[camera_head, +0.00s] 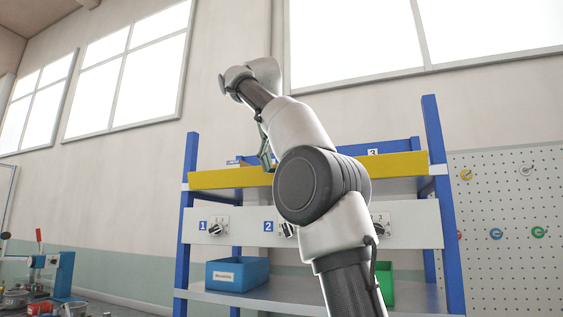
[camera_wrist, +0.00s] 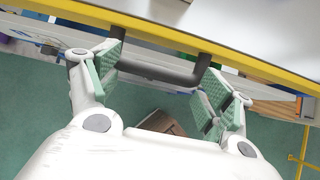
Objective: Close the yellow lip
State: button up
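The yellow lip (camera_head: 222,179) is a long yellow band across the front of a blue-framed rack in the head view; my arm hides part of it. In the wrist view a yellow edge (camera_wrist: 262,68) runs slantwise across the top, with a dark U-shaped handle (camera_wrist: 158,72) attached. My gripper (camera_wrist: 163,80) is open, its green pads spread toward the two ends of the handle. The handle's bar lies between and just beyond the pads; I cannot tell whether they touch it. In the head view my gripper (camera_head: 266,152) shows small near the lip, partly hidden.
Below the lip is a white panel (camera_head: 345,228) with knobs and number labels. A blue bin (camera_head: 237,274) and a partly hidden green bin (camera_head: 385,284) stand on the lower shelf. A pegboard (camera_head: 510,225) is at right, a cluttered workbench at left.

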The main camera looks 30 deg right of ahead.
jog(key=o, duration=0.4)
jog(key=shift+w+d+f, duration=0.2)
jog(key=shift+w, duration=0.05)
jog(key=shift+c, duration=0.2)
jog(key=shift+s+a, duration=0.15)
jog(key=shift+a, duration=0.1)
